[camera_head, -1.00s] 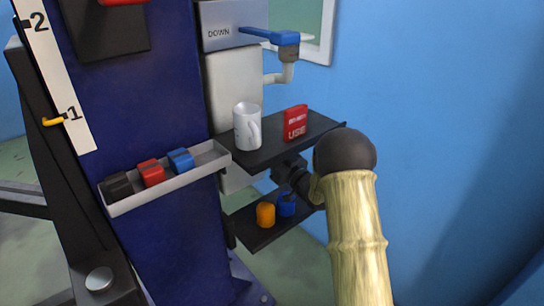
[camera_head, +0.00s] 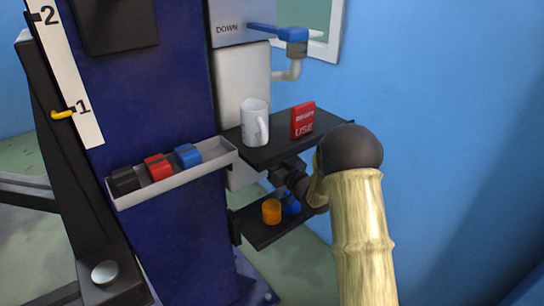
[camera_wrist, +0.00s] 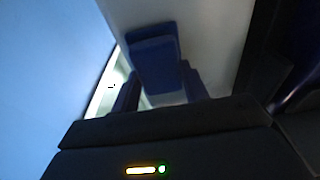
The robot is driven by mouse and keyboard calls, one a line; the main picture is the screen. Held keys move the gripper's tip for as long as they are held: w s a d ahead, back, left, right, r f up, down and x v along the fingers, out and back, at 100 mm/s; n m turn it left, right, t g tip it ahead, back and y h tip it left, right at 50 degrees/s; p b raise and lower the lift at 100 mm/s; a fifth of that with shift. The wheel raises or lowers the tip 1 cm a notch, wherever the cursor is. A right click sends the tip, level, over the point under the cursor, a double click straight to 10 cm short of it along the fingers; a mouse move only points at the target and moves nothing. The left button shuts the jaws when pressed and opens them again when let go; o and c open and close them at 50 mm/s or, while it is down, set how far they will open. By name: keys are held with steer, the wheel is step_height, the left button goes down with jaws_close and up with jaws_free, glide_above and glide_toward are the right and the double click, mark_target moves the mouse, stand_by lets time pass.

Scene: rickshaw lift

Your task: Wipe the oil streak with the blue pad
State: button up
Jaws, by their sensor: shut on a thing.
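My gripper (camera_head: 284,175) is at the lower shelf, partly behind my own arm. In the wrist view, a dark blue block (camera_wrist: 153,62), which I take to be the blue pad, sits between the fingers, and the gripper is shut on it. In the head view, a blue thing (camera_head: 291,204) shows under the gripper, next to an orange pad (camera_head: 271,212). My arm hides part of it. I cannot make out the oil streak in either view.
The upper shelf holds a white mug (camera_head: 255,122) and a red box (camera_head: 302,121), just above my gripper. A grey tray (camera_head: 180,182) holds black, red and blue blocks. The dark lower shelf (camera_head: 262,234) juts from the blue column (camera_head: 170,245). A blue wall stands at right.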

steer(key=shift+s+a, duration=0.1)
steer(key=shift+a, duration=0.25)
steer(key=shift+s+a+b, duration=0.35)
steer(key=shift+s+a, duration=0.65)
steer(key=shift+a, duration=0.3)
steer(key=shift+s+a+b, duration=0.4)
steer(key=shift+s+a, duration=0.6)
steer(key=shift+a, duration=0.25)
steer(key=shift+a, duration=0.1)
steer(key=s+a, duration=0.1)
steer(key=a+b, duration=0.1)
steer(key=shift+s+a, duration=0.35)
steer(key=shift+a, duration=0.05)
